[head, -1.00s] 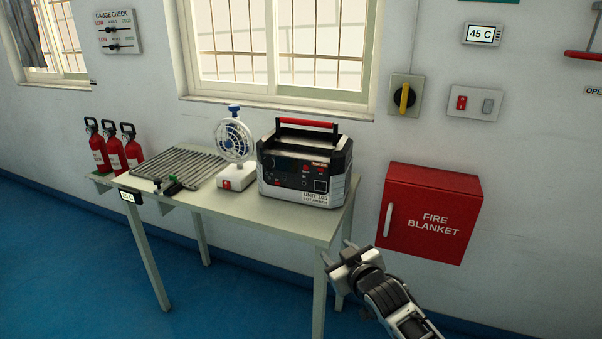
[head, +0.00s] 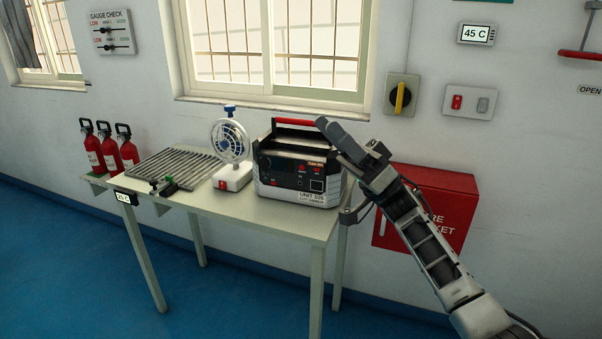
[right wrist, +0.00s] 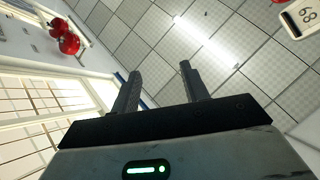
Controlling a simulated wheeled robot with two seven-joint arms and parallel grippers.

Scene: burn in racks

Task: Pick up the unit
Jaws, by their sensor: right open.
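The unit (head: 298,172) is a boxy black and light grey device with a red top handle (head: 307,123) and a label that seems to read "UNIT 106". It stands upright on the right part of the pale table (head: 262,221). My right gripper (head: 343,140) is raised at the unit's upper right corner, overlapping it in the head view. I cannot tell whether they touch. In the right wrist view the right gripper (right wrist: 160,88) has its two fingers apart with nothing between them, pointing toward the ceiling. The unit does not show there. My left gripper is not in view.
A small fan (head: 231,145) stands just left of the unit. A slatted rack (head: 178,167) lies further left, with red fire extinguishers (head: 110,152) beyond the table's left end. A red fire blanket box (head: 450,190) hangs on the wall behind my right arm.

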